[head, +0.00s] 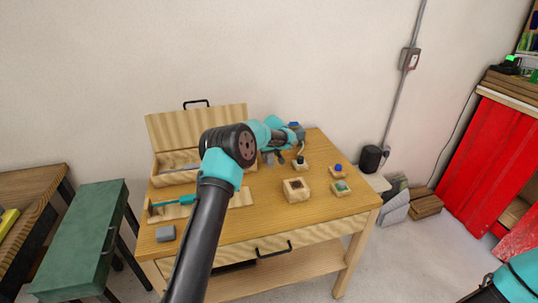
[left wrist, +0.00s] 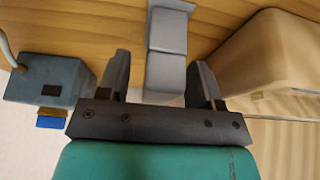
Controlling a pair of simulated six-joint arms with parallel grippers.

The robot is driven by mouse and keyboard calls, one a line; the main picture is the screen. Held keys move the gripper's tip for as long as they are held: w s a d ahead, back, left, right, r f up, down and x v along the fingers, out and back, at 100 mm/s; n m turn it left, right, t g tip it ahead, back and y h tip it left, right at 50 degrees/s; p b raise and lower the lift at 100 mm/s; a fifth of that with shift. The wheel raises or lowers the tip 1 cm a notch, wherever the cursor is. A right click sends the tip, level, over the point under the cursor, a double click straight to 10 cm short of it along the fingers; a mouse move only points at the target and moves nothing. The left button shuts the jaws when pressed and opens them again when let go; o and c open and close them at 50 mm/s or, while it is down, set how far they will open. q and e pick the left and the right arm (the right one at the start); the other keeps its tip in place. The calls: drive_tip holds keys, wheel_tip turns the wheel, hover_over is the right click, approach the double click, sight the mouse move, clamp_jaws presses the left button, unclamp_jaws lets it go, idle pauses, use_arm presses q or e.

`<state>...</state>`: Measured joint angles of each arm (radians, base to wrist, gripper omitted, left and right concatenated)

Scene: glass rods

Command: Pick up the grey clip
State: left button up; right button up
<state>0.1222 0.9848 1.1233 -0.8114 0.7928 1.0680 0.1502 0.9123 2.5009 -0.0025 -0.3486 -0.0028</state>
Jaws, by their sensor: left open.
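The grey clip (left wrist: 167,38) shows in the left wrist view as a light grey stepped piece on the wooden top. Its near end lies between the two dark fingers of my left gripper (left wrist: 161,78). The fingers are open, with a clear gap on the clip's left side and the right finger close beside it. In the head view my left gripper (head: 274,157) is over the back of the table, and the clip is hard to make out there behind my arm. My right gripper is outside the views.
A grey box (left wrist: 48,80) with a blue part is left of the fingers; a wooden box (left wrist: 275,55) is right. On the table (head: 270,220) are a wooden block (head: 296,189), small pieces with blue and green tops, a teal-handled tool (head: 175,202) and a grey block (head: 165,233).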

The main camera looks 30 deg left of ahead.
use_arm(q)
drive_tip(key=c, duration=1)
drive_tip(key=shift+r, duration=0.1)
drive_tip(key=shift+r, duration=1.7)
drive_tip(key=s+d, duration=0.3)
drive_tip(key=s, duration=0.4)
drive_tip(key=s+d+r, duration=0.1)
drive_tip(key=s+d, duration=0.3)
drive_tip(key=s, duration=0.3)
drive_tip(key=shift+s+d+r, duration=0.15)
drive_tip(key=shift+r, duration=0.05)
